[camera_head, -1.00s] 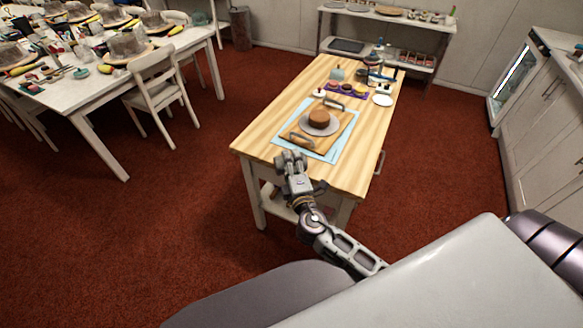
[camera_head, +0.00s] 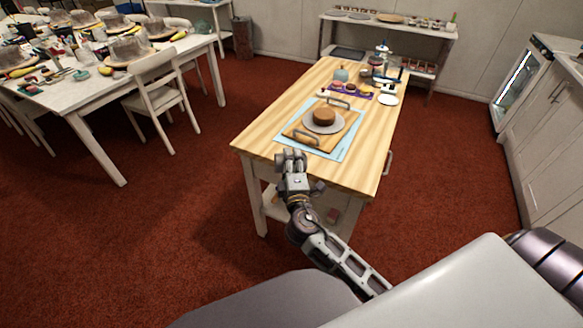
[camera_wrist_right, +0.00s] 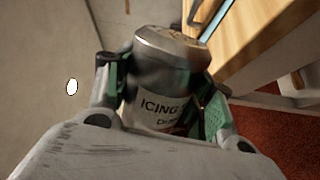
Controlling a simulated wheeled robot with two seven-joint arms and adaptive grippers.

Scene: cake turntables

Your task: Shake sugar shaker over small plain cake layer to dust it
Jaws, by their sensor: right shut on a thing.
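The small plain brown cake layer (camera_head: 325,115) lies on a grey round plate (camera_head: 337,126). The plate sits on a wooden board with handles (camera_head: 346,117) over a light blue mat (camera_head: 346,145). My right gripper (camera_head: 291,156) is at the near edge of the table, on the near side of the board and apart from the cake. In the right wrist view it is shut on the sugar shaker (camera_wrist_right: 165,88), a metal-topped can with an "ICING" label, held tilted. In the head view the shaker is not clearly visible. My left gripper is not in view.
The wooden-topped table (camera_head: 265,133) also holds a purple mat (camera_head: 363,95), a white dish (camera_head: 388,100) and bottles at its far end. A shelf (camera_head: 444,40) stands behind. A chair (camera_head: 157,85) and a cluttered white table (camera_head: 110,82) are at left, with open red floor between.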

